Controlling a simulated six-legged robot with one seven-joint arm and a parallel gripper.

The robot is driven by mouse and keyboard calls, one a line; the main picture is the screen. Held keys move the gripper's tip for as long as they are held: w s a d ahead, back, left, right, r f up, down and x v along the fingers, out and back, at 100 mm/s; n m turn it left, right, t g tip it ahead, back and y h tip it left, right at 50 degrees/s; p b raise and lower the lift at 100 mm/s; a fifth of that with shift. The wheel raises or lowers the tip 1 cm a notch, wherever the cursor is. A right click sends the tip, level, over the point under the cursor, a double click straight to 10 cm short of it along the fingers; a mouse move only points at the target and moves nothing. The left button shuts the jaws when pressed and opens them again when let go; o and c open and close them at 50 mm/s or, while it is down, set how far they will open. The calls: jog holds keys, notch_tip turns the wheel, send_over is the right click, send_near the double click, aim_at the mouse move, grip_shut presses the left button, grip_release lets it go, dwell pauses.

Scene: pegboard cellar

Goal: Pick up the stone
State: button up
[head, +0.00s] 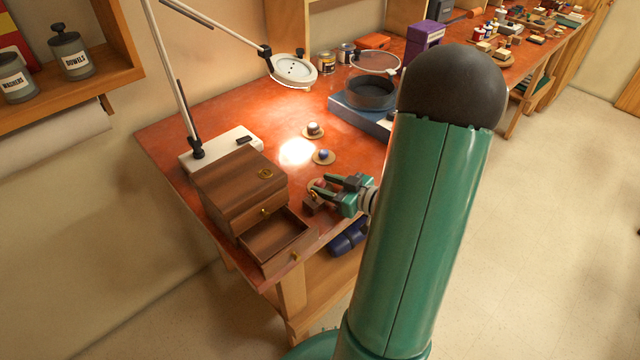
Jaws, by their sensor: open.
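Two small objects that may be stones sit on round tan discs on the red-brown workbench. One is a dark blue stone (323,154); behind it is a grey-white piece (313,128). My gripper (314,190) is low over the bench, in front of the blue stone and apart from it, with its fingers pointing left. It is open. A small brown block with a brass-coloured bit (312,206) is right by the fingers, partly hidden by them; I cannot tell whether they touch.
A wooden chest (238,190) with its lower drawer (275,240) pulled out stands left of my gripper. A lamp (294,70) arches over the lit patch. A blue scale-like base with a dark pan (371,92) is behind. Tins and a purple box (424,38) stand farther back.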

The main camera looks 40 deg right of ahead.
jog(key=shift+c, duration=0.4)
jog(key=c, duration=0.6)
jog(key=shift+c, duration=0.2)
jog(key=shift+r, duration=0.25)
